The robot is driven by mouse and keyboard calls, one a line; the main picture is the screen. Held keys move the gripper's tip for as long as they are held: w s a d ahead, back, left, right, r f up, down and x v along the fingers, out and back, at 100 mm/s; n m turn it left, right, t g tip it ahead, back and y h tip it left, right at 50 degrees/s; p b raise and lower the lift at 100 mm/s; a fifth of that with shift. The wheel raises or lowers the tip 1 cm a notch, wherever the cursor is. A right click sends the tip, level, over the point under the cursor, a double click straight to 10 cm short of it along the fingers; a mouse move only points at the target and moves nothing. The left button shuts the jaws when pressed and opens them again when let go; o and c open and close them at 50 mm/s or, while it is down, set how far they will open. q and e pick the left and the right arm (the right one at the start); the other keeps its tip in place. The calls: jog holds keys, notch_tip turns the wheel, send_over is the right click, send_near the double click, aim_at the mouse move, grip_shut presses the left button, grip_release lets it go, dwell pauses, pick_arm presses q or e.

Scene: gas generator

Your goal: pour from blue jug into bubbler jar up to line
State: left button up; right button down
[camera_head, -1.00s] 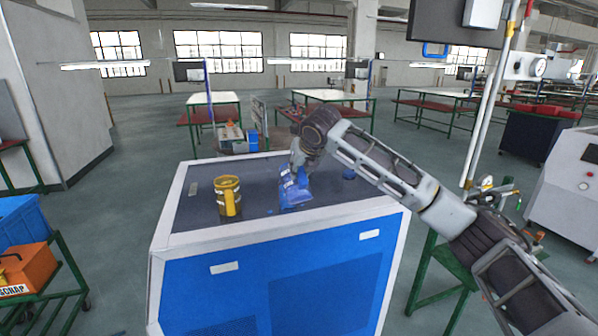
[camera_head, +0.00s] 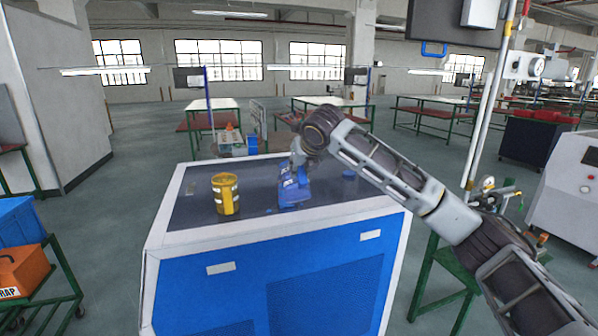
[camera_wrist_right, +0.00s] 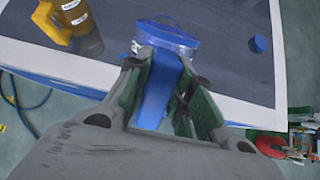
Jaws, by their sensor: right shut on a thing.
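The blue jug (camera_head: 295,190) is at the middle of the blue cabinet's dark top. My right gripper (camera_head: 298,160) reaches it from above and is shut on its handle. In the right wrist view the blue handle (camera_wrist_right: 158,92) runs between the fingers of my right gripper (camera_wrist_right: 166,70), with the jug body (camera_wrist_right: 170,38) beyond. I cannot tell whether the jug touches the top. A yellow jug with amber contents (camera_head: 225,194) stands left of it, also in the wrist view (camera_wrist_right: 80,25). I cannot make out a bubbler jar or its line. My left gripper is out of view.
A small round blue cap (camera_head: 348,174) lies right of the blue jug, under my right arm. The cabinet's white rim (camera_head: 280,227) borders the top. A green stand with a gauge (camera_head: 488,184) is at right. An orange scrap bin (camera_head: 25,272) is at left.

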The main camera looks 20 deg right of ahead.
aim_at(303, 178)
jog(key=shift+s+f+t+b, duration=0.25)
jog(key=shift+f+t+b, duration=0.4)
jog(key=shift+b, duration=0.35)
jog(key=shift+s+f+t+b, duration=0.2)
jog(key=shift+f+t+b, duration=0.45)
jog(key=shift+b, duration=0.35)
jog(key=shift+f, duration=0.2)
jog(key=shift+s+f+b, duration=0.1)
jog(key=shift+b, duration=0.3)
jog(key=shift+t, duration=0.3)
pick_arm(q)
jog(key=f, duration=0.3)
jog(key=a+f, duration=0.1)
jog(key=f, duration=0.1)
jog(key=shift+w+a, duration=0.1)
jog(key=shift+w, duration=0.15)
